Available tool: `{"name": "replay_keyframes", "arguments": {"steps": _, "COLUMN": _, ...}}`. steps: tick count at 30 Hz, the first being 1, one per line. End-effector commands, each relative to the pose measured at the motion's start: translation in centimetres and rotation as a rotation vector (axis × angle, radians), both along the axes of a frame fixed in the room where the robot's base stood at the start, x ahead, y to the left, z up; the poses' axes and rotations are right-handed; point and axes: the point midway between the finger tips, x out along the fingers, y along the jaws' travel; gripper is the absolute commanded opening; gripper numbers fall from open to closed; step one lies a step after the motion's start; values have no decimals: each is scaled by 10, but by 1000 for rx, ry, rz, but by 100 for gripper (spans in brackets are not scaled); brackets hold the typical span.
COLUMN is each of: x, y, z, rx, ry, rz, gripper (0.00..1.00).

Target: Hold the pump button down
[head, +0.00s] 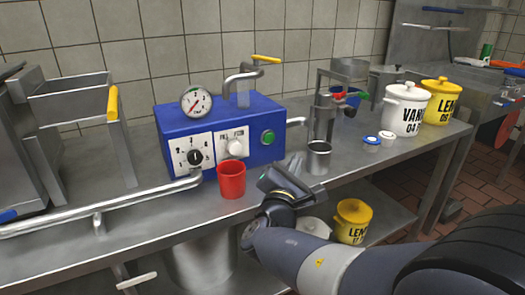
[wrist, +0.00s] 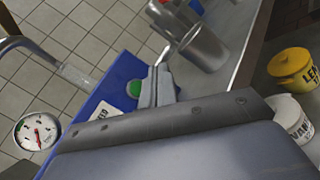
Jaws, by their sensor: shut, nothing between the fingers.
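The green pump button (head: 267,137) is on the front of the blue pump machine (head: 262,112), at its right end. Its face is fully visible in the head view. In the wrist view the green button (wrist: 133,88) shows just left of my fingers. My gripper (head: 296,163) is shut and empty, in front of the machine and to the lower right of the button. In the wrist view the shut gripper (wrist: 156,84) partly covers the machine front. I cannot tell whether the fingertips touch the button; in the head view they look apart from it.
A red cup (head: 231,182) stands before the machine, left of my gripper. A steel cup (head: 318,160) stands close on its right, under a metal spout. White and yellow lidded pots (head: 404,112) are further right. A steel pipe (head: 110,204) runs along the counter at left.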

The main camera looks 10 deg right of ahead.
Motion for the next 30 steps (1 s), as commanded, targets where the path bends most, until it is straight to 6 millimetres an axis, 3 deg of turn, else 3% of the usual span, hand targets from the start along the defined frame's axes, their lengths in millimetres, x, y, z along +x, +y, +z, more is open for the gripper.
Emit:
{"name": "replay_keyframes", "arguments": {"steps": 16, "x": 7, "y": 4, "z": 0, "rx": -12, "ry": -3, "rz": 9, "gripper": 0}}
{"name": "replay_keyframes", "arguments": {"steps": 30, "x": 64, "y": 23, "z": -1, "rx": -13, "ry": -2, "rz": 9, "gripper": 0}}
